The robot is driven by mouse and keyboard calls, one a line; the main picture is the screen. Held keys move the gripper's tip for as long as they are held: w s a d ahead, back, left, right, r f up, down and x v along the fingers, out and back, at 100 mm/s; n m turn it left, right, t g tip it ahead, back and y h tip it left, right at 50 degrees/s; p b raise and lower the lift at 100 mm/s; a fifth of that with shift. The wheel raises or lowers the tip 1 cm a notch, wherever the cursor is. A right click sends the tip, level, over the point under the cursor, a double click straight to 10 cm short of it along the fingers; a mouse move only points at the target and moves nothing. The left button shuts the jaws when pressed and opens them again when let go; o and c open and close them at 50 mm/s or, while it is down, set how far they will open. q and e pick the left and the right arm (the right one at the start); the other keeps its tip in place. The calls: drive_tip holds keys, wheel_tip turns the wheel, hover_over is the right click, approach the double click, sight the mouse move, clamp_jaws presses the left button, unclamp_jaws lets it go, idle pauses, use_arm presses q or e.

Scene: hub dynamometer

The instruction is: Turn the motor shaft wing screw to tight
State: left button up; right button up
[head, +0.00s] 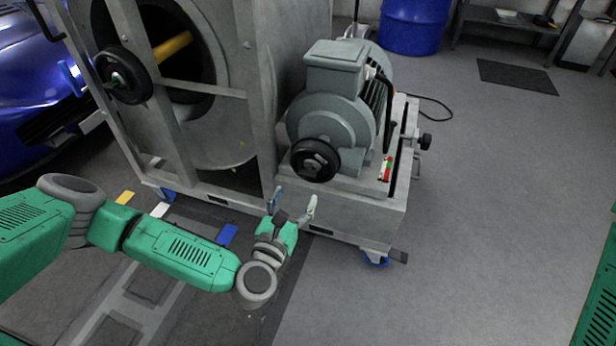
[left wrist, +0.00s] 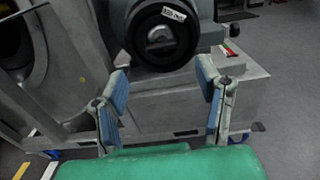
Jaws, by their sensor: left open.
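The grey-green motor (head: 340,100) sits on the grey metal stand. On its front end is a round black hub with a grey wing piece in the middle, which I take as the motor shaft wing screw (head: 316,160). In the left wrist view the wing screw (left wrist: 160,38) is at the top centre, with a small white label on its rim. My left gripper (head: 295,198) is just below and in front of it in the head view, open and empty. In the left wrist view its two blue-padded fingers (left wrist: 164,82) stand wide apart below the hub, not touching it. My right gripper is not in view.
A large drum housing with another black hub (head: 123,75) stands to the left. A black side knob (head: 425,141) and a red-green-white label (head: 385,168) are on the right of the stand. A blue car (head: 40,90) is at far left. The floor to the right is clear.

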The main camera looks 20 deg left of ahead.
sight(307, 172)
use_arm(q)
drive_tip(key=w, duration=0.2)
drive_tip(key=w+b, duration=0.1)
drive_tip(key=w, duration=0.2)
drive_tip(key=w+d+b, duration=0.1)
drive_tip(key=w, duration=0.2)
drive_tip(key=shift+w, duration=0.1)
drive_tip(key=shift+a, duration=0.4)
drive_tip(key=c, duration=1.2)
drive_tip(key=shift+d, duration=0.2)
